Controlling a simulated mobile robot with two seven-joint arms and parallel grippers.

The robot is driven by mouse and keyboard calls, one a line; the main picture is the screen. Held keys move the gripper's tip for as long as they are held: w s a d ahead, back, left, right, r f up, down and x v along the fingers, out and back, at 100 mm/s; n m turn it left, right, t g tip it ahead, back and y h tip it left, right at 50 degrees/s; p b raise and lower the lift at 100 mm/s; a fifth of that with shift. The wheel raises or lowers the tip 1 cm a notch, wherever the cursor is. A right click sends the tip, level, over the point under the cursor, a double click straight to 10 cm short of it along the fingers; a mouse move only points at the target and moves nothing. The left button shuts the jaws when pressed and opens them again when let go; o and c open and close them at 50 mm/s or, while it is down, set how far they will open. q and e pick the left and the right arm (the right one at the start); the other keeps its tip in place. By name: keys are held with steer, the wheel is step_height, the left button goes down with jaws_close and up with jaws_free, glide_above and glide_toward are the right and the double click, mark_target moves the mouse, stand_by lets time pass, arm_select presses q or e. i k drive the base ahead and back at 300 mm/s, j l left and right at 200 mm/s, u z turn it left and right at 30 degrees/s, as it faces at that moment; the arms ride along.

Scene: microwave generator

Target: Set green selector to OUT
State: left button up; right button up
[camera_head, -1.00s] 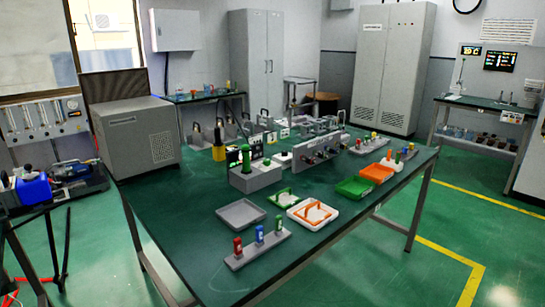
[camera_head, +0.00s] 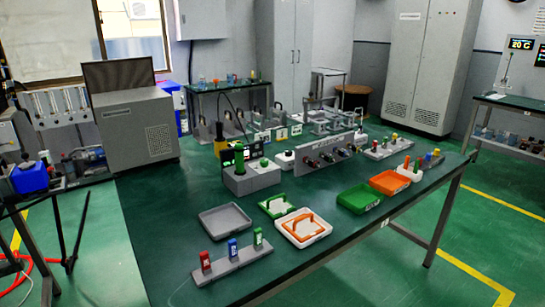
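Several green parts are in view, and I cannot tell for certain which is the green selector. A grey box (camera_head: 251,180) on the green table carries an upright green knob (camera_head: 239,156) and a shorter green-topped piece (camera_head: 264,163). A grey strip (camera_head: 231,266) at the near side holds red, blue and green upright pieces; the green one (camera_head: 257,238) is at its right end. An upright grey panel (camera_head: 312,168) behind has several dark and coloured knobs. No OUT marking is readable.
On the table (camera_head: 165,225) are a grey tray (camera_head: 225,231), a white tray with an orange handle (camera_head: 304,240), a green bin (camera_head: 359,204) and an orange bin (camera_head: 389,189). A large grey machine (camera_head: 120,150) stands at the left. Floor is free at the right.

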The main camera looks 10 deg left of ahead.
mark_target(265, 162)
steer(key=i+l, duration=0.2)
steer(key=l, duration=0.15)
steer(key=i+l+u, duration=0.1)
steer(key=l, duration=0.3)
steer(key=i+l, duration=0.25)
steer(key=l, duration=0.15)
steer(key=i+l+u, duration=0.1)
steer(key=l, duration=0.25)
steer(key=i, duration=0.05)
